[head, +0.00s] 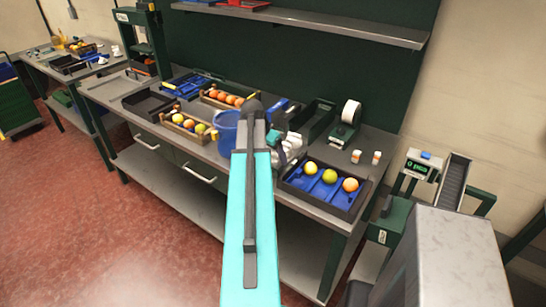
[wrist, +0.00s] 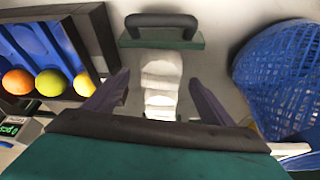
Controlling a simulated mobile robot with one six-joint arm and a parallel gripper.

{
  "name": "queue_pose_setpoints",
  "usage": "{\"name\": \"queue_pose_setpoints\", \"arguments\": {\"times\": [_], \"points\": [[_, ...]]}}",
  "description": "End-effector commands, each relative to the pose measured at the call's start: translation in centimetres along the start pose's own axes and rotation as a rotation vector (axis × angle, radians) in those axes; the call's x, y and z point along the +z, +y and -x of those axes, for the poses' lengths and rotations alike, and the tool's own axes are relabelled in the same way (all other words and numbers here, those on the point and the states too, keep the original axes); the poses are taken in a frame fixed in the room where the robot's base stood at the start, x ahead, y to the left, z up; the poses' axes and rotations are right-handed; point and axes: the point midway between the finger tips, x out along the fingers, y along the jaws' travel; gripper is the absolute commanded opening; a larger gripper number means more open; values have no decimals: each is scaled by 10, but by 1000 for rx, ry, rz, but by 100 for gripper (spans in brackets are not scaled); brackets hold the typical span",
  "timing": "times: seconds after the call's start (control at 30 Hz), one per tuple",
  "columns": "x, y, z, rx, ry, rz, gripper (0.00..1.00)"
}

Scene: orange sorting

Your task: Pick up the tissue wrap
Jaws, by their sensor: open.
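In the wrist view a white, ridged stack that looks like the tissue wrap (wrist: 160,82) lies on the grey bench top between my two fingers. My gripper (wrist: 160,80) is open, with one finger on each side of the stack; I cannot tell whether either touches it. The near end of the stack is hidden behind my gripper body. In the head view my gripper (head: 277,122) is over the bench, and pale parts of the wrap (head: 294,143) show just right of it, partly covered by my arm.
A blue mesh basket (wrist: 284,75) stands close on the right in the wrist view. A dark tray with blue lanes (wrist: 40,50) and fruit is on the left. A green block with a dark handle (wrist: 165,39) lies beyond the wrap. A white roll (head: 350,112) stands further back.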

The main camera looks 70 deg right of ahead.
Motion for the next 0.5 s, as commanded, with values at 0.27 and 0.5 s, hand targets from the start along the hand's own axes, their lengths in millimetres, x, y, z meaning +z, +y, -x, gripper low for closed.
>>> {"name": "queue_pose_setpoints", "arguments": {"times": [0.27,0.5], "points": [[0,0,-8,-1,0,0,77],[0,0,-7,0,0,0,77]]}}
